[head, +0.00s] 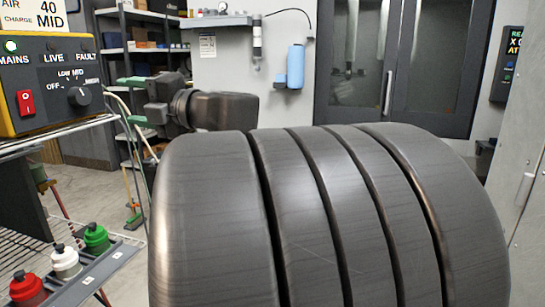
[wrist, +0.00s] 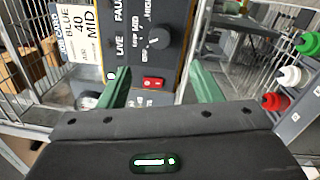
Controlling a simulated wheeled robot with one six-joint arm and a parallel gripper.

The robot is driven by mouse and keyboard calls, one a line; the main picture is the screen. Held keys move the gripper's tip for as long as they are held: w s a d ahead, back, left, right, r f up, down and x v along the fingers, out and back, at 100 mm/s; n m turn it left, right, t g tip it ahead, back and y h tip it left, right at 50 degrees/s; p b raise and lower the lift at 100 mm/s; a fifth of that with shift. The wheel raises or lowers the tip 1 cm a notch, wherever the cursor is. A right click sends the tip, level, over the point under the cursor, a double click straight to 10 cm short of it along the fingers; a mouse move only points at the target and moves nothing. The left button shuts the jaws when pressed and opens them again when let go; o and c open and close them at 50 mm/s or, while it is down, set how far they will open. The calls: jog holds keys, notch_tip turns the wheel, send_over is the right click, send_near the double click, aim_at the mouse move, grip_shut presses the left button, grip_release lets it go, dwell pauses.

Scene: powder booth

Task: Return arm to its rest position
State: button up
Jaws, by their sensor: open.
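My gripper (head: 125,100) is raised in the head view, left of the picture's middle, with its green fingers pointing left. In the wrist view my gripper (wrist: 159,80) has its two green fingers wide apart with nothing between them. The yellow control unit (head: 48,126) with a dark panel is at the upper left of the head view; its MAINS lamp is lit green. Its red switch (head: 26,102) and black knob (head: 79,96) also show in the wrist view, beyond the fingers and apart from them. I cannot tell the knob's exact setting. My dark, ribbed arm fills the head view's lower middle.
A wire rack (head: 75,138) carries the unit. Red (head: 27,288), white (head: 65,262) and green (head: 96,238) bottles stand in a grey holder below. A blue canister (head: 295,67) hangs on the back wall beside dark glazed doors (head: 437,60). Shelves (head: 140,50) stand behind my gripper.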

aim_at(84, 97)
jog(key=x, duration=1.3)
jog(key=shift+a+p, duration=0.1)
jog(key=shift+p, duration=0.3)
jog(key=shift+w+r+m+p, duration=0.1)
jog(key=shift+r+m+p, duration=0.05)
jog(key=shift+m+p, duration=0.35)
jog(key=shift+r+m+p, duration=0.1)
jog(key=shift+m+p, duration=0.35)
jog(key=shift+m, duration=0.65)
jog(key=shift+m+t+p, duration=0.3)
jog(key=shift+m+p, duration=0.15)
jog(key=shift+m, duration=0.65)
jog(key=m+p, duration=0.1)
jog(key=m, duration=0.2)
jog(key=m+p, duration=0.1)
jog(key=m, duration=0.3)
jog(key=shift+p, duration=0.3)
jog(key=m, duration=0.5)
jog(key=shift+h, duration=0.4)
jog(key=shift+f, duration=0.2)
